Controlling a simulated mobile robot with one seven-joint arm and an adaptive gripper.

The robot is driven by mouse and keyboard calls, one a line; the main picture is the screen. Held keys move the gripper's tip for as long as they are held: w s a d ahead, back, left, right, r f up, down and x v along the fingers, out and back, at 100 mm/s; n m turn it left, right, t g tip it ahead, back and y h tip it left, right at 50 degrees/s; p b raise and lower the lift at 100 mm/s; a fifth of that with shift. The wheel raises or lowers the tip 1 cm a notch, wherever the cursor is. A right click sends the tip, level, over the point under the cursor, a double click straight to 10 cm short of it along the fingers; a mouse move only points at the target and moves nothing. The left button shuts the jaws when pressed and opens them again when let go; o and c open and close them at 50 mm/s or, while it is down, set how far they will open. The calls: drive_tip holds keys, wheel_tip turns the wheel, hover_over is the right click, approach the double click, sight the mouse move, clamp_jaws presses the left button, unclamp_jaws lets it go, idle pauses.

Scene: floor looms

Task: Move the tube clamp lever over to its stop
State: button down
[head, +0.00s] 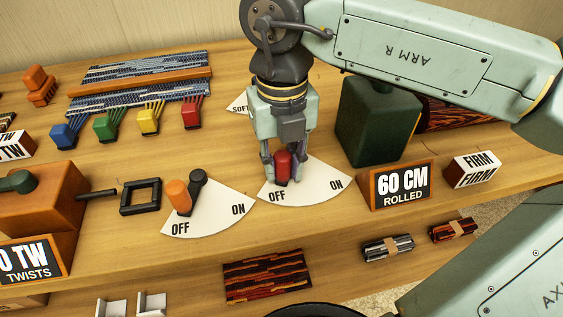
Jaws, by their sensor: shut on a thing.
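My gripper (283,176) points down and is shut on a red-knobbed lever (284,160). The lever stands at a white fan-shaped plate (325,184) marked OFF at left and ON at right. The red knob is at the OFF end, above the OFF mark. My fingers hide the lever's lower part and its pivot. No label naming the tube clamp is readable.
A dark green block (376,122) and the 60 CM ROLLED sign (402,185) stand close on the right. A FIRM block (473,169) is further right. Coloured yarn clips and a woven strip (140,75) lie at the back left. A black square frame (140,197) lies left.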

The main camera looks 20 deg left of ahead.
drive_tip(key=shift+a, duration=0.1)
drive_tip(key=c, duration=1.3)
unclamp_jaws()
drive_tip(key=shift+c, duration=0.2)
wheel_tip(320, 180, up, 12)
